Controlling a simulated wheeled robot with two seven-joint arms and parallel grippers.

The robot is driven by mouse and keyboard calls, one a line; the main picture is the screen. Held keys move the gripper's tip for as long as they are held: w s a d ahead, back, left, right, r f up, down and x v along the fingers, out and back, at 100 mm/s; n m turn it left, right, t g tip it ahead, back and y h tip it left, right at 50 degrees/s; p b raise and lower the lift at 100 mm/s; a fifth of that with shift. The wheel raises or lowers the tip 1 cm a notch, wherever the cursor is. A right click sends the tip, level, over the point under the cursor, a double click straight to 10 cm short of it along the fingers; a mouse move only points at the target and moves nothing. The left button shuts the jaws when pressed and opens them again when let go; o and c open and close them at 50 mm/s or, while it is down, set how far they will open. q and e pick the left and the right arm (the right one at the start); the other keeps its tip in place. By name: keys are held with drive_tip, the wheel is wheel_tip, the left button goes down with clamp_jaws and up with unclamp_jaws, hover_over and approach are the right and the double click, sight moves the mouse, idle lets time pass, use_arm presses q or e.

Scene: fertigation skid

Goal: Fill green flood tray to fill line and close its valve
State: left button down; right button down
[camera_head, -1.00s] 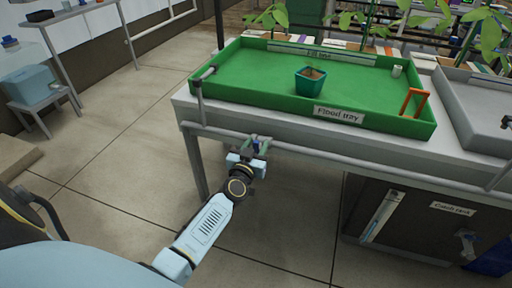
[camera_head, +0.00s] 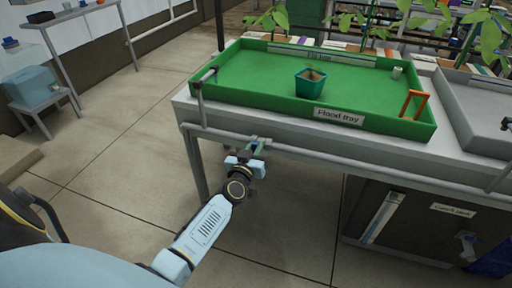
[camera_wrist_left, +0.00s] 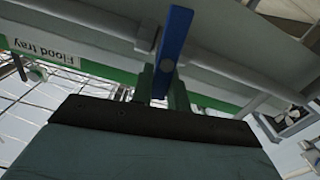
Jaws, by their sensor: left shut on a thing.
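The green flood tray (camera_head: 262,106) sits on a grey bench, with a "Flood tray" label on its front wall. A pale fill-line strip (camera_head: 320,56) runs along its inner back wall. I cannot make out a water level. A spout (camera_head: 205,86) stands over the tray's left end, above a grey pipe along the bench front. My left gripper (camera_head: 256,146) is at this pipe, below the tray's front left. In the left wrist view its green fingers are shut on a blue valve handle (camera_wrist_left: 173,42), which lies across the pipe. My right gripper is out of view.
A teal pot (camera_head: 311,83) and an orange frame (camera_head: 414,104) stand in the tray, with a small white cup (camera_head: 397,71) behind. A grey tray (camera_head: 485,115) adjoins at right, and a dark tank (camera_head: 415,215) is beneath the bench.

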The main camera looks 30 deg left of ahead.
use_arm(q)
drive_tip(key=shift+a+f+n, duration=0.1)
drive_tip(key=shift+a+n, duration=0.15)
drive_tip(key=shift+n, duration=0.85)
drive_tip(key=shift+s+a+n, duration=0.1)
drive_tip(key=shift+a+n, duration=0.05)
drive_tip(key=shift+n, duration=0.55)
drive_tip(key=shift+a+f+n, duration=0.2)
drive_tip(key=shift+n, duration=0.9)
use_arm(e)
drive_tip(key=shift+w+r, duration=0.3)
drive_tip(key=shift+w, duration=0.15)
use_arm(q)
drive_tip(key=c, duration=1.4)
unclamp_jaws()
drive_tip(key=shift+o, duration=0.2)
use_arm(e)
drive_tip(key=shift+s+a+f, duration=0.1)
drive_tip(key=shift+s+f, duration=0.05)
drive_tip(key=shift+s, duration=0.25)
use_arm(q)
drive_tip(key=shift+s, duration=0.1)
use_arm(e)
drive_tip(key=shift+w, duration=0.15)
